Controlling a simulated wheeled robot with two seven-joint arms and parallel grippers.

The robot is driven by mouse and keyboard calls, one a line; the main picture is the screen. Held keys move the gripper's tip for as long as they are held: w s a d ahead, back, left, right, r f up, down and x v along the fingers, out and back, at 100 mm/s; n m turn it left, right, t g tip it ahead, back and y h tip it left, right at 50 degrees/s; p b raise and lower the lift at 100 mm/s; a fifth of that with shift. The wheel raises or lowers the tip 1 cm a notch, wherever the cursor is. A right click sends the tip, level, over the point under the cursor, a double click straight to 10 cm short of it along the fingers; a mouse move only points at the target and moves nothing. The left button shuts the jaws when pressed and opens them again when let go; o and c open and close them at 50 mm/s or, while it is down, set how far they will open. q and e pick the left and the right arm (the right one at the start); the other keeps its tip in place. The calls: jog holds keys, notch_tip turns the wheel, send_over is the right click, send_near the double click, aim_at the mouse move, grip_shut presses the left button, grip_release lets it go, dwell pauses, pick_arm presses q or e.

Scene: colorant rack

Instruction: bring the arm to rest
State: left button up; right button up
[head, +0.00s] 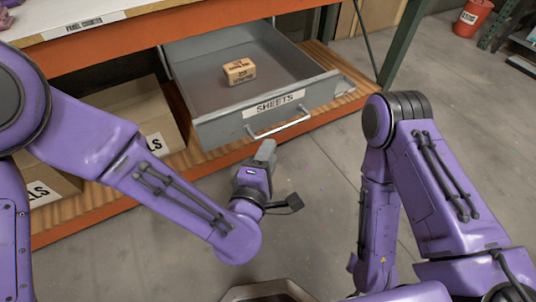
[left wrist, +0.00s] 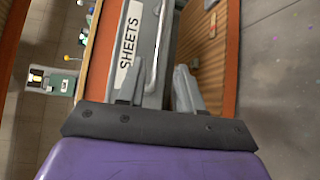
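My left arm reaches in from the left in the head view. Its gripper (head: 265,150) hangs just in front of the open grey drawer (head: 225,131), close to the drawer's bar handle (head: 280,126). In the left wrist view, the two fingers of this gripper (left wrist: 157,90) stand apart with nothing held between them. The handle (left wrist: 158,45) shows beyond the fingers. My right arm (head: 435,185) is bent on the right side, with its forearm pointing down. Its gripper is out of sight.
The drawer, labelled SHEETS, holds a small orange-brown box (head: 240,71). It sits under an orange-edged bench (head: 150,27). Cardboard boxes (head: 140,108) stand on the wooden lower shelf at left. A red bucket (head: 473,17) stands far right. The floor between my arms is clear.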

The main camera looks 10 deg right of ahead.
pick_arm(q)
jog(key=shift+s+a, duration=0.1)
jog(key=shift+s, duration=0.2)
